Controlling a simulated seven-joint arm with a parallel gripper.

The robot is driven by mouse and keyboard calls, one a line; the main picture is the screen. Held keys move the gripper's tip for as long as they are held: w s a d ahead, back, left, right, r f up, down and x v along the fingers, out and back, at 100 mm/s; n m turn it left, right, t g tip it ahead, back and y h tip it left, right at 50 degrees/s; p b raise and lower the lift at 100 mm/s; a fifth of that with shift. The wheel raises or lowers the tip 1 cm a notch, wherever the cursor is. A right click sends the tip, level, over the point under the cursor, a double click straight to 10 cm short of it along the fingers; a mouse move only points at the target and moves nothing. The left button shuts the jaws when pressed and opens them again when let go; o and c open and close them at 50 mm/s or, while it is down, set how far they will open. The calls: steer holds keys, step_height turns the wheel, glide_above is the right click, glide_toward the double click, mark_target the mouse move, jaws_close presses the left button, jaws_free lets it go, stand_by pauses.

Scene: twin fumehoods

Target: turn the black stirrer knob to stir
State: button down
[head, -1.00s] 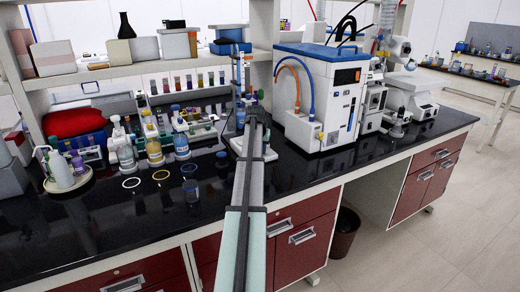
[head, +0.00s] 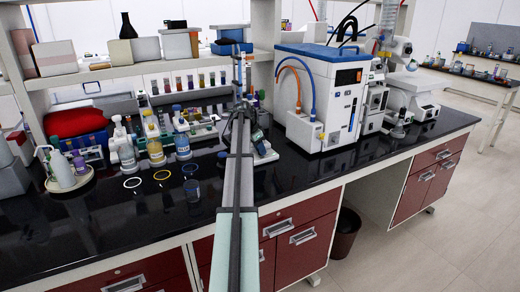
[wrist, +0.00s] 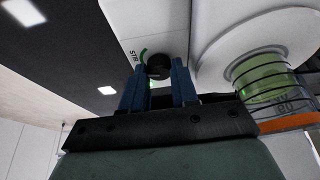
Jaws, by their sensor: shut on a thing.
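The black stirrer knob (wrist: 158,61) sits on the pale front panel of the stirrer in the wrist view, beside a green arc mark and partly readable lettering. The two blue fingers of my gripper (wrist: 157,73) are on either side of the knob, shut on it. The stirrer's round white plate (wrist: 222,50) is to the right, with a clear vessel of green liquid (wrist: 262,85) on it. In the head view my arm covers most of the stirrer, and the knob and fingertips are hidden.
Several capped bottles (head: 154,151) and coloured rings (head: 162,175) are on the black bench (head: 95,225) left of my arm. A large white and blue instrument (head: 318,95) stands close on the right. A shelf post (head: 263,35) rises behind. The front bench strip is mostly clear.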

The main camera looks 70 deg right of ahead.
steer(key=shift+m+y, duration=0.3)
steer(key=shift+m, duration=0.3)
steer(key=c, duration=0.9)
jaws_free()
steer(key=shift+o, duration=0.2)
steer(key=shift+r, duration=0.15)
steer(key=v, duration=0.7)
steer(key=shift+w+a+r, duration=0.15)
steer(key=shift+w+r, duration=0.1)
steer(key=shift+r, duration=0.05)
